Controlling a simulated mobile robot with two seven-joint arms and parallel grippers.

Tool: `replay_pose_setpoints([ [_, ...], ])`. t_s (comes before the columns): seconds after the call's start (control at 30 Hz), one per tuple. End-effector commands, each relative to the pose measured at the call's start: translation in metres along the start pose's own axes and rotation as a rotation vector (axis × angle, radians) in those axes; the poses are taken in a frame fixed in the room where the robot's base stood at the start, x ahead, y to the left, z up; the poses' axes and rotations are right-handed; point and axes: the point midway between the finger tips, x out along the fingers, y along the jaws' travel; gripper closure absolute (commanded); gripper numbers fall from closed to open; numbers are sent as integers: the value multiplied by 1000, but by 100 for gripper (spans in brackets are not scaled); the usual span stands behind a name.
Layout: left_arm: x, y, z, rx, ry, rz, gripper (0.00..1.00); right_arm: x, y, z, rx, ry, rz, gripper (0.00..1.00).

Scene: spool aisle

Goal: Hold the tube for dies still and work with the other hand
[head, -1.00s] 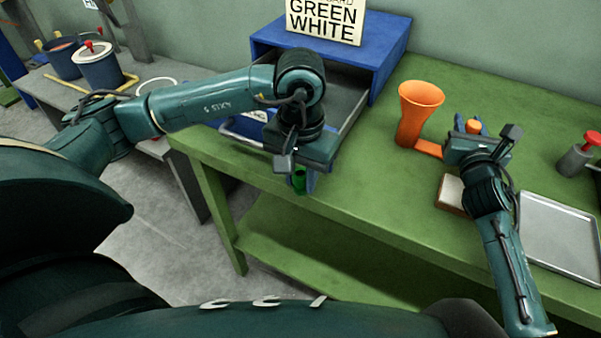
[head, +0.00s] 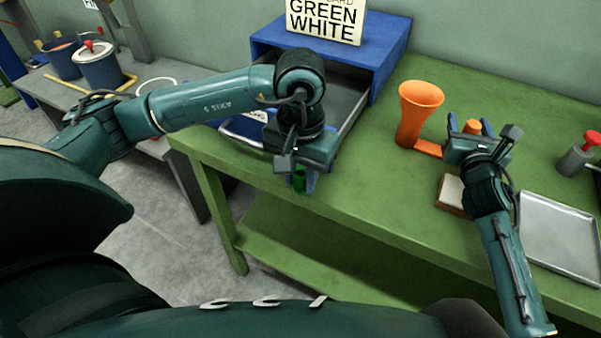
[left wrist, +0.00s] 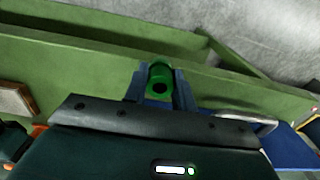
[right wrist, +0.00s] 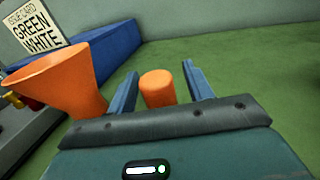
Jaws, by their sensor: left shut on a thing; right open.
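A green tube (head: 299,180) with a dark round opening is held in my left gripper (head: 300,178), in front of the green bench's near edge. In the left wrist view the tube (left wrist: 159,76) sits between the two blue fingers of the gripper (left wrist: 160,88), its open end facing the camera. My right gripper (head: 473,127) is open over the bench. An upright orange cylinder (right wrist: 157,87) stands between its spread fingers in the right wrist view, with gaps to both. What the green tube contains is hidden.
An orange funnel-shaped cup (head: 415,115) stands left of my right gripper. A blue cabinet (head: 387,45) with an open drawer and a GREEN WHITE sign (head: 325,20) is behind. A brown-framed block (head: 453,192), a metal tray (head: 562,240) and a red-topped grey item (head: 577,158) lie nearby.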

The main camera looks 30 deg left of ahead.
Motion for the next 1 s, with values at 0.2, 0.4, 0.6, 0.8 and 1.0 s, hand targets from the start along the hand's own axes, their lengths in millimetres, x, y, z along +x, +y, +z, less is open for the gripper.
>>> replay_pose_setpoints([
  [0.2, 0, 0, 0, 0, 0, 0, 96, -4, 0, 0, -1, 0, 0, 49],
  [0.4, 0, 0, 0, 0, 0, 0, 96, -30, 0, -1, -2, 0, 1, 49],
  [0.6, 0, 0, 0, 0, 0, 0, 96, -71, 0, -1, -3, 1, 2, 49],
  [0.8, 0, 0, 0, 0, 0, 0, 96, -105, 0, -1, -2, 1, 1, 49],
  [1.0, 0, 0, 0, 0, 0, 0, 96, -120, 0, 0, 0, 1, 0, 49],
])
